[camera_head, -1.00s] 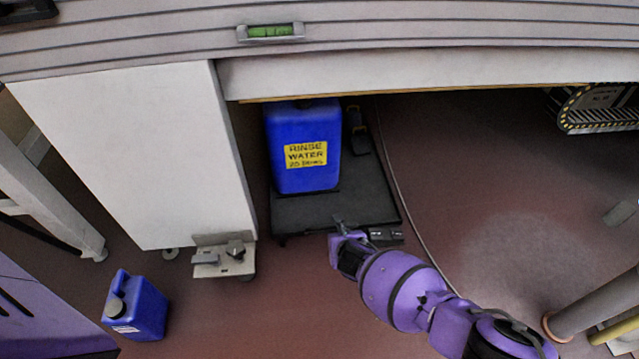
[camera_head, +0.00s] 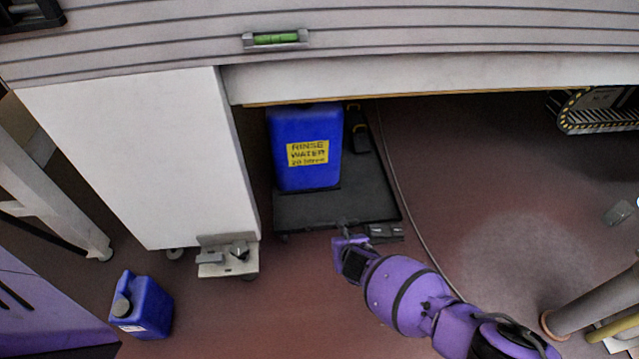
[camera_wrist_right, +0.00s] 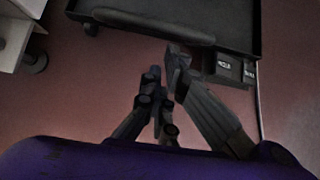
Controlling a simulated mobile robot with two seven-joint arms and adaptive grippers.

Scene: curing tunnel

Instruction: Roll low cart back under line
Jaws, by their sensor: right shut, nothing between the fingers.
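The low cart (camera_head: 365,196) is a flat black platform, partly under the line's pale edge beam (camera_head: 420,80). It carries a blue rinse water container (camera_head: 308,172) with a yellow label. A small black block with light markings (camera_head: 385,232) sits at its near right edge. My right gripper (camera_head: 345,236) is shut and empty at the near edge of the cart. In the right wrist view the fingertips (camera_wrist_right: 165,75) are close to the cart's front edge (camera_wrist_right: 215,35); whether they touch cannot be told. My left gripper is not in view.
A white cabinet (camera_head: 140,155) on castors stands left of the cart. A small blue jug (camera_head: 142,304) is on the floor at lower left. A cable (camera_head: 397,180) runs along the floor right of the cart. A pipe (camera_head: 595,302) stands at lower right. Open floor lies between.

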